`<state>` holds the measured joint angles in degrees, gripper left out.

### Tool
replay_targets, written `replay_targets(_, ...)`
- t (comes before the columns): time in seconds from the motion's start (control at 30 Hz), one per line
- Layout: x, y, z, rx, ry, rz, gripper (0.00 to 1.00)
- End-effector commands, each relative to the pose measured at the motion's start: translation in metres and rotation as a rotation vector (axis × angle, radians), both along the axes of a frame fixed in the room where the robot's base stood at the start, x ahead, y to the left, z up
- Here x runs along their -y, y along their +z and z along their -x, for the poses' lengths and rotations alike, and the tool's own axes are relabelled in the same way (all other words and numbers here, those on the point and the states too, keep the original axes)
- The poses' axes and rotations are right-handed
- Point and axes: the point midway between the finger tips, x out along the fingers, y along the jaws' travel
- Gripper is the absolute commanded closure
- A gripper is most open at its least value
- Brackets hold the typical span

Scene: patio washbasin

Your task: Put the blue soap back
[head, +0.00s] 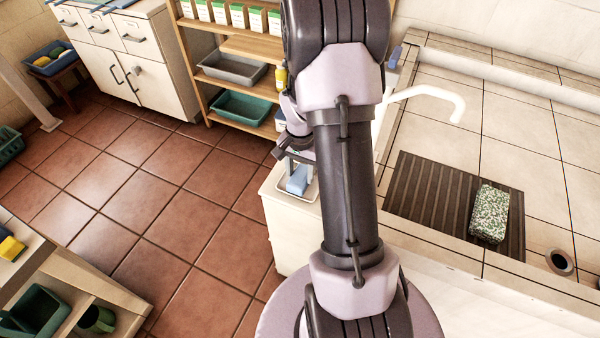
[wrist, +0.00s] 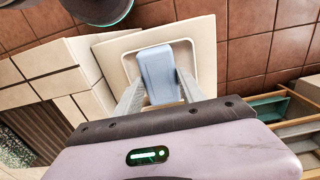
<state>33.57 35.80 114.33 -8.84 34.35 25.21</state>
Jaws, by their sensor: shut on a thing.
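The blue soap (head: 297,180) is a light blue block, held between the fingers of my gripper (head: 298,163). In the wrist view the soap (wrist: 158,72) sits between the two pale fingers of my gripper (wrist: 160,84), which are shut on its sides. Right under or around the soap is a white, rimmed soap dish (head: 311,194) on the near left corner of the counter. The dish also shows in the wrist view (wrist: 192,48). I cannot tell whether the soap touches the dish floor.
A dark ribbed mat (head: 420,192) with a speckled green block (head: 490,213) lies on the tiled counter (head: 510,120) to the right. A white tap (head: 430,91) stands behind it. A wooden shelf (head: 245,48) holds trays and boxes at the back. The tiled floor (head: 190,190) is open.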

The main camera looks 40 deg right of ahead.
Motion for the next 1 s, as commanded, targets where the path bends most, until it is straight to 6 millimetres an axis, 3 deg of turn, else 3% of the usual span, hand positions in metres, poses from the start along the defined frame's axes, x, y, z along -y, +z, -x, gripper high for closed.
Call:
replay_targets(0.13, 0.0, -0.005, 0.0, 0.0, 0.0, 0.0, 1.0)
replay_targets(0.17, 0.0, -0.004, 0.0, 0.0, 0.0, 0.0, 0.49)
replay_targets(0.27, 0.0, -0.004, 0.0, 0.0, 0.0, 0.0, 0.32)
replay_targets(0.53, 0.0, -0.003, 0.0, 0.0, 0.0, 0.0, 0.32)
replay_targets(0.63, 0.0, 0.008, 0.0, 0.001, 0.0, 0.001, 0.32)
replay_targets(1.0, 0.0, 0.106, 0.0, 0.003, 0.0, 0.001, 0.32)
